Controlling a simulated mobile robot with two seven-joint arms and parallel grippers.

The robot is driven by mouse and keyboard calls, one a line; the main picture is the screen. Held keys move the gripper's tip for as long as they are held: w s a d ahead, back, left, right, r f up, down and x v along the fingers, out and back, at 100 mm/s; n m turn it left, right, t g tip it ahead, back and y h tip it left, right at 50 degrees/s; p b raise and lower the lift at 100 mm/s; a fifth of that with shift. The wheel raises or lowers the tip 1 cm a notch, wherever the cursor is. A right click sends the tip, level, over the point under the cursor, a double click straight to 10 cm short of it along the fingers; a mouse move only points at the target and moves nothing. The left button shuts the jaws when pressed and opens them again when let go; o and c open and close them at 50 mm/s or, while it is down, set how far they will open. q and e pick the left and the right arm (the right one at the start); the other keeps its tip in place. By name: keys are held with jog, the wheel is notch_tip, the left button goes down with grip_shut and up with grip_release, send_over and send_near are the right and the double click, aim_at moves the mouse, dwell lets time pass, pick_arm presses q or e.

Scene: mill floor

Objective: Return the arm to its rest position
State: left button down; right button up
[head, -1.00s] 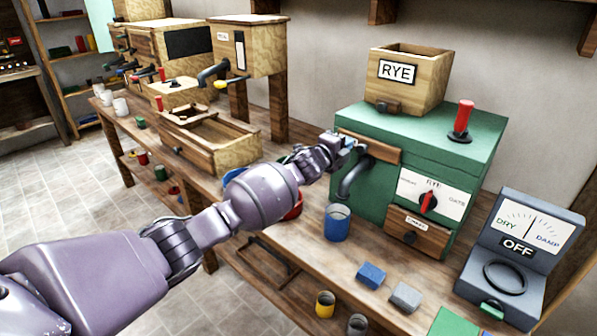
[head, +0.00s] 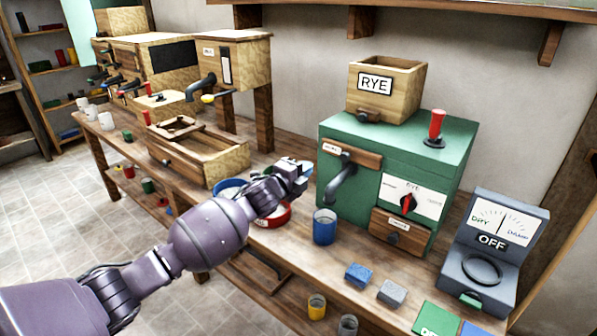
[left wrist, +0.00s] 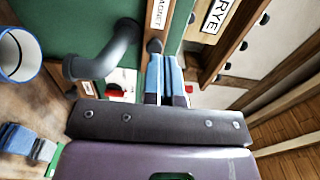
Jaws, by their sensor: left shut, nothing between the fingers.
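My left gripper (head: 303,172) is just left of the green mill (head: 400,150), above the bench, apart from the mill's front. It is shut and empty; its blue-grey fingers also show together in the left wrist view (left wrist: 166,80). The mill carries a wooden RYE hopper (head: 385,88), a red-handled lever (head: 435,128), a dark spout (head: 340,182), a selector dial (head: 408,203) and a small drawer (head: 398,232). My right gripper is not in view.
A blue cup (head: 324,227) stands below the spout, with a red bowl (head: 274,215) left of it. Blue (head: 359,273) and grey (head: 392,292) blocks lie in front. A dry/damp meter (head: 493,245) stands at right. A wooden trough (head: 195,155) is at left. Floor is clear at far left.

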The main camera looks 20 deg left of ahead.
pick_arm(q)
jog(key=s+d+r+n, duration=0.1)
jog(key=s+r+n, duration=0.1)
jog(key=s+n, duration=0.25)
jog(key=s+a+f+n+g+y, duration=0.2)
jog(key=s+f+n, duration=0.3)
jog(key=s+f, duration=0.4)
jog(key=s+a+f+n+g+y, duration=0.1)
jog(key=s+f+n, duration=0.5)
jog(key=s, duration=1.1)
jog(key=s+a+f+n+g+y, duration=0.2)
jog(key=s+a+f+n, duration=0.3)
jog(key=s+f, duration=0.8)
jog(key=shift+f+g+y, duration=0.3)
jog(key=shift+f+y, duration=0.1)
jog(key=shift+y, duration=0.3)
jog(key=shift+n, duration=0.25)
